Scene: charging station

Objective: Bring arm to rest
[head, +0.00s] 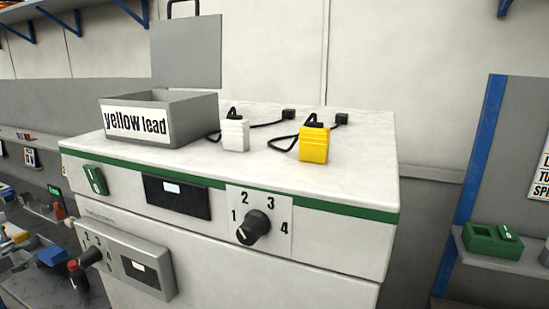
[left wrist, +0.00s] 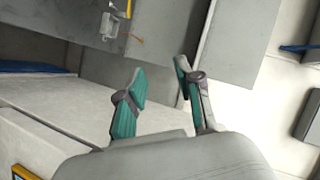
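My left gripper (left wrist: 160,75) shows in the left wrist view. Its two teal-padded fingers stand apart with nothing between them, so it is open and empty. I cannot make out either gripper in the head view, and my right gripper is in neither view. The white charging station (head: 330,235) fills the middle of the head view. On its top stand an open grey box labelled "yellow lead" (head: 150,120), a white plug block (head: 235,134) and a yellow plug block (head: 314,144), both with black leads.
The station front carries a black dial (head: 254,228) numbered 1 to 4, a dark display (head: 178,197) and a green switch (head: 95,179). A grey control box (head: 125,262) juts out at lower left. A shelf at right holds a green case (head: 490,240). The station top's front right is clear.

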